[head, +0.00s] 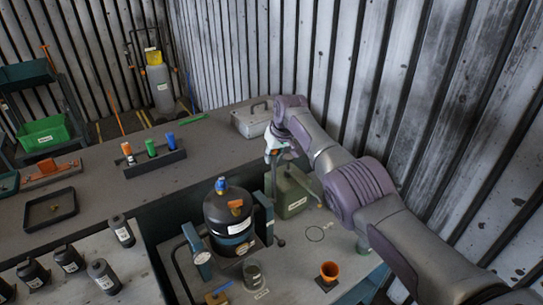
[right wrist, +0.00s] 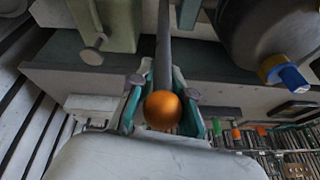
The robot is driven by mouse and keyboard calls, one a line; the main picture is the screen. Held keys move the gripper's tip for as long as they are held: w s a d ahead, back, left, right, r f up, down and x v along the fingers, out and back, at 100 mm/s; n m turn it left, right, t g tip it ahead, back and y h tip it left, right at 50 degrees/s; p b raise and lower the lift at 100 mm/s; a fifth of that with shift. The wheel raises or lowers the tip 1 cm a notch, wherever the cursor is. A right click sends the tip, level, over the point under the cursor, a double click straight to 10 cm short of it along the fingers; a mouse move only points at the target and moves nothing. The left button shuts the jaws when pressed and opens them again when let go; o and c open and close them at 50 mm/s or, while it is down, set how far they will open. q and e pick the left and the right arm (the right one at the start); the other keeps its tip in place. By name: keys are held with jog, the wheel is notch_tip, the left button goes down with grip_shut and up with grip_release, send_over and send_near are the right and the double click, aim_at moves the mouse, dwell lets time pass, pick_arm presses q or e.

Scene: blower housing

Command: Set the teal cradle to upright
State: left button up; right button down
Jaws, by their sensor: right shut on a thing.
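The teal cradle (head: 264,214) stands on the right bench, with teal side plates on both sides of a black round-shouldered vessel (head: 226,222). The vessel has a blue cap and looks about upright in the head view; the cradle's exact tilt is hard to tell. A dark lever rod (head: 275,200) rises beside the cradle. My right gripper (head: 277,150) is at the rod's upper end, shut on its orange ball knob (right wrist: 163,109), which shows between the fingers in the right wrist view. My left gripper is not in view.
A green can (head: 287,192) stands close behind the lever. A glass jar (head: 253,274) and an orange cup (head: 329,272) stand in front. A rack with coloured bottles (head: 154,164) and a grey case (head: 253,117) are on the back bench. Several black bottles (head: 68,259) stand at left.

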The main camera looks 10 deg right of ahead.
jog(key=shift+w+a+r, duration=0.3)
jog(key=shift+w+r, duration=0.25)
jog(key=shift+w, duration=0.1)
jog(key=c, duration=1.1)
grip_release()
jog(key=shift+c, duration=0.2)
jog(key=shift+s+f, duration=0.1)
jog(key=shift+s, duration=0.1)
jog(key=shift+d, duration=0.1)
jog(key=v, duration=1.2)
jog(key=shift+s, duration=0.15)
